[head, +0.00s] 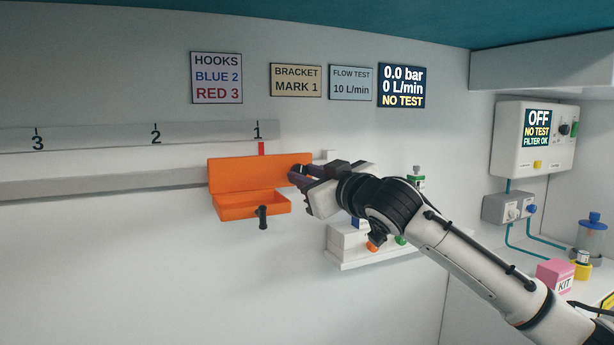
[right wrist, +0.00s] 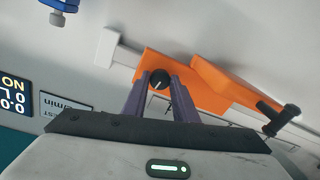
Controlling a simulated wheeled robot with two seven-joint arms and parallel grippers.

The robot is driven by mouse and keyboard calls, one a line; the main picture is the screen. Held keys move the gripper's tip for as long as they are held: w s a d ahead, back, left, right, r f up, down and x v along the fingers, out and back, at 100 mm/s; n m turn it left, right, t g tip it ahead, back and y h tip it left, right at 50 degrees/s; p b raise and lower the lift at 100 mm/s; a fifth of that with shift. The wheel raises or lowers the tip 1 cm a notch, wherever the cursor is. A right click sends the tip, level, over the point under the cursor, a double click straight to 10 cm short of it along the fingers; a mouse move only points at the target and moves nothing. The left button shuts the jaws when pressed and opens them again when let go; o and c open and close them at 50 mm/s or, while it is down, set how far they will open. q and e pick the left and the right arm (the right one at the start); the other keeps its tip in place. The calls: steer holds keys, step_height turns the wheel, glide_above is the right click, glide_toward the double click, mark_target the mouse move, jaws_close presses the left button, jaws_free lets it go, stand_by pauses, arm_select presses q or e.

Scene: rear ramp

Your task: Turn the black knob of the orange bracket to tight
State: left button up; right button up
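The orange bracket (head: 235,175) sits at the wall rail under mark 1. Its upright plate and lower tray show in the head view, and orange parts fill the upper right of the right wrist view (right wrist: 215,88). The black knob (right wrist: 159,79), with a yellow pointer line, is on the plate; in the head view (head: 296,171) it is partly covered by my fingers. My right gripper (head: 303,176) reaches in from the right. In the right wrist view its purple fingers (right wrist: 160,88) stand on either side of the knob and appear closed on it. My left gripper is out of view.
A black handle (head: 262,218) sticks out at the tray's front. A small shelf (head: 365,258) with boxes is below my right arm. A display (head: 401,86) reads 0.0 bar, 0 L/min, NO TEST. A wall unit (head: 534,140) reads OFF. The wall below the rail at left is clear.

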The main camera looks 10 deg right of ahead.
steer(key=c, duration=0.3)
steer(key=shift+a+f+m+t+h+p, duration=0.25)
steer(key=shift+m+p, duration=1.45)
steer(key=shift+m, duration=2.75)
steer(key=shift+r+m+t+h+p, duration=0.1)
steer(key=shift+m+t+h+p, duration=0.2)
steer(key=shift+m+p, duration=2.8)
steer(key=m+b, duration=0.2)
steer(key=m, duration=0.1)
steer(key=shift+b, duration=0.35)
steer(key=o, duration=1)
